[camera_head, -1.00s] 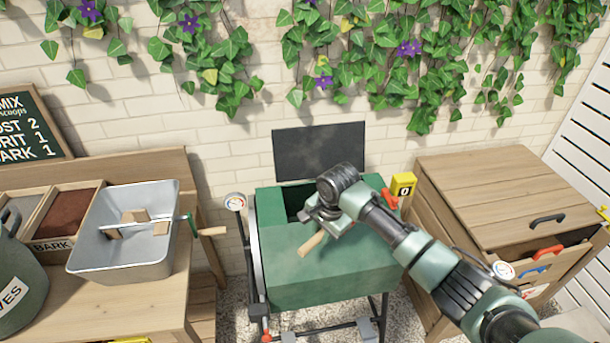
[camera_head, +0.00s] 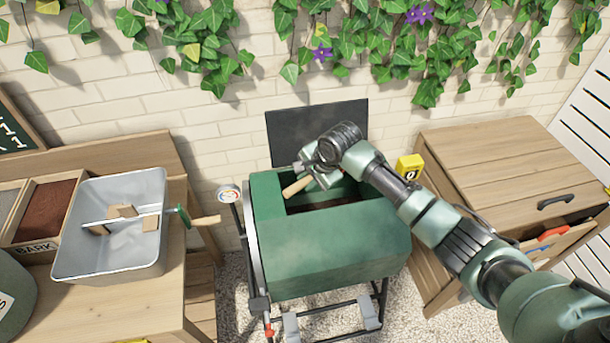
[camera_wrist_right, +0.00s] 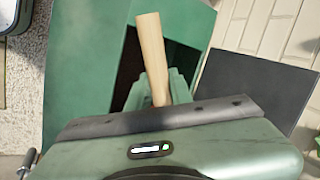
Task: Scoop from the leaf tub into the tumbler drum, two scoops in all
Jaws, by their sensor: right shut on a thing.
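The green tumbler drum (camera_head: 335,250) stands in the middle of the head view, its dark lid (camera_head: 318,135) raised behind the opening. Some brown material shows inside the opening. My right gripper (camera_head: 316,176) is shut on a scoop with a pale wooden handle (camera_head: 297,186), over the drum opening. The handle also shows in the wrist view (camera_wrist_right: 151,55); the scoop's bowl is hidden, so I cannot tell its load. The green leaf tub (camera_head: 15,305) is cut off at the left edge, with only part of its label showing. My left gripper is not in view.
A metal tray (camera_head: 110,262) with wooden pieces and a green-and-wood hand tool stands on the left bench, beside the bark bin (camera_head: 42,212).

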